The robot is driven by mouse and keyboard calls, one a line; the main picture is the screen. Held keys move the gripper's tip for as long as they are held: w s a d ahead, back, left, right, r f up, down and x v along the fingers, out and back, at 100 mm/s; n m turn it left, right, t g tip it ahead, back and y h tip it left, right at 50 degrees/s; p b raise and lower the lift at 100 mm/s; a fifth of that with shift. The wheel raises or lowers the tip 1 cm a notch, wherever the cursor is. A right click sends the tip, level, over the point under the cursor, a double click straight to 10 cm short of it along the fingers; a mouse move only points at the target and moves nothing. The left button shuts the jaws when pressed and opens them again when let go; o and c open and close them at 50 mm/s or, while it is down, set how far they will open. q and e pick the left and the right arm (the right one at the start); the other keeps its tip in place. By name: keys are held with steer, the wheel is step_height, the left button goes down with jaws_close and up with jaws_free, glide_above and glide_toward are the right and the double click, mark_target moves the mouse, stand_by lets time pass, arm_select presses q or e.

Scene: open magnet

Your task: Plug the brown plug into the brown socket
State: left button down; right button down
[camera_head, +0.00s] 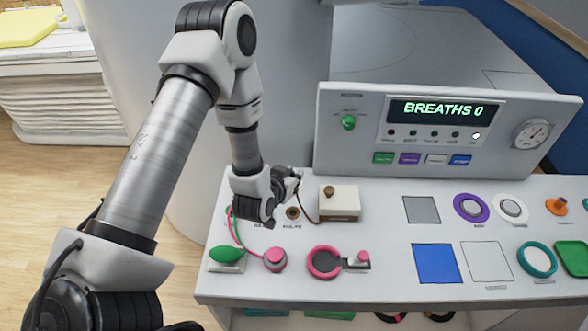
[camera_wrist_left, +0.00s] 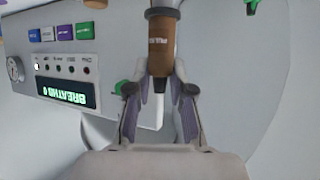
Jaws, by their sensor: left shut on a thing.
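My left gripper (camera_head: 290,180) hovers above the back left of the console top, its fingers shut on the brown plug. In the left wrist view the plug (camera_wrist_left: 161,45) is a brown cylinder with a small label and a grey end, between the fingertips (camera_wrist_left: 156,88). In the head view the plug is mostly hidden by the gripper. The brown socket (camera_head: 292,213) is a round brown ring on the console, just below and in front of the gripper, apart from it. A dark cord runs from the gripper toward a white box (camera_head: 340,205). My right gripper is not in view.
A pink knob (camera_head: 275,259), a green knob (camera_head: 227,253) and a pink ring (camera_head: 324,262) sit in front. A pink and green cord passes near the wrist. The upright display panel (camera_head: 440,135) stands behind. Pads and rings lie right.

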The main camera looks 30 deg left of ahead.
arm_select(q)
steer(key=shift+s+f+b, duration=0.2)
steer(key=shift+f+b, duration=0.2)
steer(key=shift+f, duration=0.2)
steer(key=shift+s+f+b, duration=0.2)
steer(key=shift+f+b, duration=0.15)
steer(key=shift+f, duration=0.2)
steer(key=f+b, duration=0.1)
steer(key=w+f+b, duration=0.1)
steer(key=f, duration=0.1)
steer(key=shift+d+f, duration=0.15)
steer(key=shift+f, duration=0.05)
steer(key=shift+f+b, duration=0.4)
steer(key=shift+b, duration=0.1)
steer(key=shift+s+f, duration=0.1)
steer(key=shift+s, duration=0.15)
steer(key=shift+w, duration=0.1)
